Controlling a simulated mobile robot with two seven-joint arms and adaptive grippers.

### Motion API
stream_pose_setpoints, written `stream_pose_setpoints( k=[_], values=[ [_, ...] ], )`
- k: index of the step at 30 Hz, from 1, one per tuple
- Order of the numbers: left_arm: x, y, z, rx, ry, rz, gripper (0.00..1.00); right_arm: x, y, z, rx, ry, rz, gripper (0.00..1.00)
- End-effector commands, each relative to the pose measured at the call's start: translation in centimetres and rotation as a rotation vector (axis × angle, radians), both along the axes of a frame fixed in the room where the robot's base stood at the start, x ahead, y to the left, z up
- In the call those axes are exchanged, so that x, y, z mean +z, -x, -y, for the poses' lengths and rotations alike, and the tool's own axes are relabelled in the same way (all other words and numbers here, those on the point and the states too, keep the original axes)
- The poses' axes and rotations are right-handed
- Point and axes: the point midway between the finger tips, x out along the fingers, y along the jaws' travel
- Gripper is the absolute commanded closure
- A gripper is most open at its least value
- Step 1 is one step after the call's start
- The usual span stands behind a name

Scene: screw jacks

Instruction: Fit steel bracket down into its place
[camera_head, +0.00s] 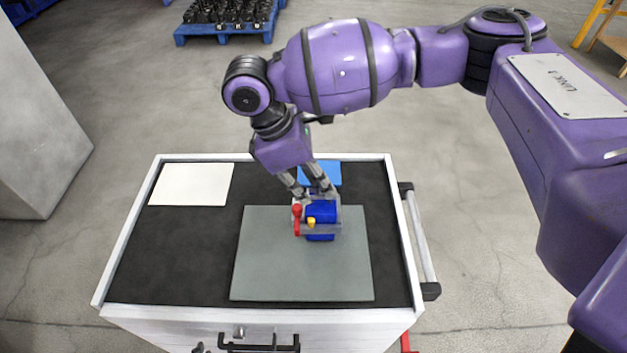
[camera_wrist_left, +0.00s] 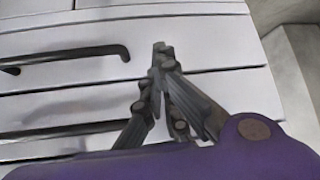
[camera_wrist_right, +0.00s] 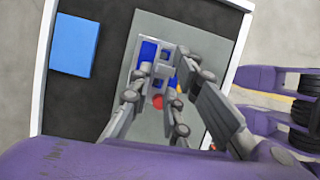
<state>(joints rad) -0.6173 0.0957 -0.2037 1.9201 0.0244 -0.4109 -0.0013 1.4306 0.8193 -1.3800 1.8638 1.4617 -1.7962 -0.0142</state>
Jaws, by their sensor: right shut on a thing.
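The steel bracket (camera_head: 322,229) is a grey frame around the blue body of a screw jack (camera_head: 320,212) on the grey mat. The jack has a red-knobbed part (camera_head: 297,211) and a small yellow part (camera_head: 311,221). My right gripper (camera_head: 314,194) comes from above and is shut on the bracket. In the right wrist view its fingers stand on either side of the bracket (camera_wrist_right: 166,54), with blue showing beneath. I cannot tell whether the bracket is fully seated. My left gripper (camera_wrist_left: 161,52) is empty, its fingertips together, in front of the white drawers.
The grey mat (camera_head: 270,275) lies on a black-topped white cart (camera_head: 140,270). A white sheet (camera_head: 190,184) lies at the back left and a blue piece (camera_head: 325,170) behind the jack. A drawer handle (camera_wrist_left: 70,55) is near my left gripper. The mat's front is clear.

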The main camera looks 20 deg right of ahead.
Motion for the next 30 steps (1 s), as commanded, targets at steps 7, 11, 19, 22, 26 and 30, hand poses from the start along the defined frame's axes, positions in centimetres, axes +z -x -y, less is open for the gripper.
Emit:
stream_pose_setpoints(
  k=[7, 11, 19, 22, 26, 30],
  values=[
    [-0.1, 0.1, 0.0, 0.0, 0.0, -0.002, 1.0, -0.7, 0.0, 0.0, 0.0, 0.0, 0.001, 1.0],
    [-0.1, 0.1, 0.0, 0.0, 0.0, -0.003, 1.0, -1.0, 0.0, 0.0, 0.0, 0.0, 0.001, 1.0],
    [-0.2, 0.2, 0.0, 0.0, 0.0, -0.005, 1.0, -1.7, 0.0, 0.0, 0.001, 0.0, -0.001, 1.0],
    [-0.2, 0.2, 0.0, 0.0, 0.0, -0.005, 1.0, -1.7, 0.0, 0.0, 0.0, -0.001, 0.0, 0.75],
    [-0.2, 0.2, 0.0, 0.0, 0.0, -0.005, 1.0, -1.7, 0.0, 0.0, 0.001, 0.0, 0.0, 0.61],
    [-0.2, 0.2, 0.0, 0.0, 0.0, -0.005, 1.0, -1.7, 0.0, 0.0, 0.001, 0.0, 0.0, 0.61]
  ],
)
